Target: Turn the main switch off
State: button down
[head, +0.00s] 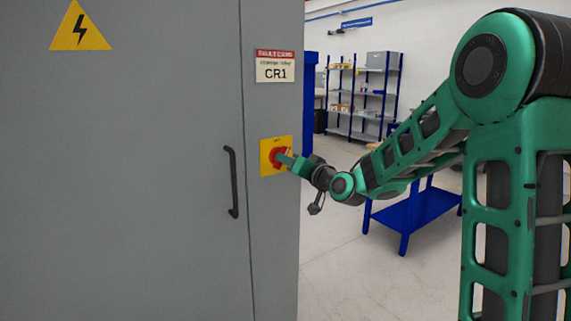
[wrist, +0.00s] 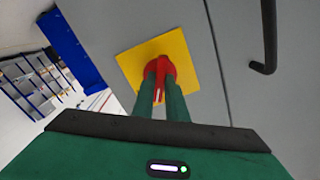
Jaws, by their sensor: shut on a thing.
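The main switch is a red rotary knob (head: 278,157) on a yellow square plate (head: 266,168), on the right part of a grey cabinet front. The wrist view shows the red knob (wrist: 160,65) on its yellow plate (wrist: 186,50) up close. My gripper (head: 286,160) is at the knob, coming from the right. In the wrist view my two green fingers (wrist: 161,85) are shut on the knob's red handle, one on each side. The fingers hide part of the knob. I cannot read the markings on the plate.
The grey cabinet (head: 150,200) fills the left side, with a black door handle (head: 232,182) left of the switch. A label reading CR1 (head: 275,66) sits above it. A blue table (head: 415,208) and shelves (head: 362,95) stand behind on the right. The floor between is clear.

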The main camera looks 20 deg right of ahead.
jog(key=n, duration=0.6)
jog(key=shift+f, duration=0.35)
dwell(0.4)
jog(key=c, duration=1.8)
grip_release()
jog(key=shift+o, duration=0.2)
jog(key=shift+r, duration=0.15)
jog(key=v, duration=1)
jog(key=shift+s+d, duration=0.15)
jog(key=shift+s, duration=0.15)
